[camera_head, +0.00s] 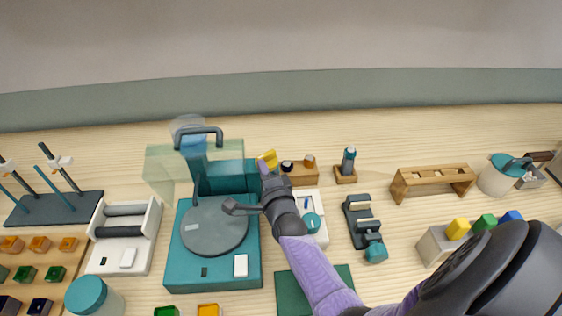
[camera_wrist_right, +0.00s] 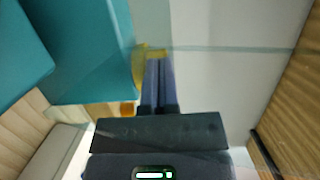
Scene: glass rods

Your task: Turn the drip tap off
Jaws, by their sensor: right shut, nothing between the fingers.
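The drip tap's yellow lever (camera_head: 268,158) is on the right side of the teal machine, at the end of its horizontal teal block (camera_head: 231,175). My right gripper (camera_head: 264,167) is shut and empty, with its fingertips right at the yellow lever. I cannot tell whether the fingers touch the lever. My left gripper is not in view.
A grey round disc (camera_head: 214,225) lies on the machine's teal base (camera_head: 180,270). A clear panel (camera_head: 160,165) stands behind it. A small wooden block (camera_head: 297,171) with knobs is right of the lever. A white tray (camera_head: 309,197) sits below my wrist.

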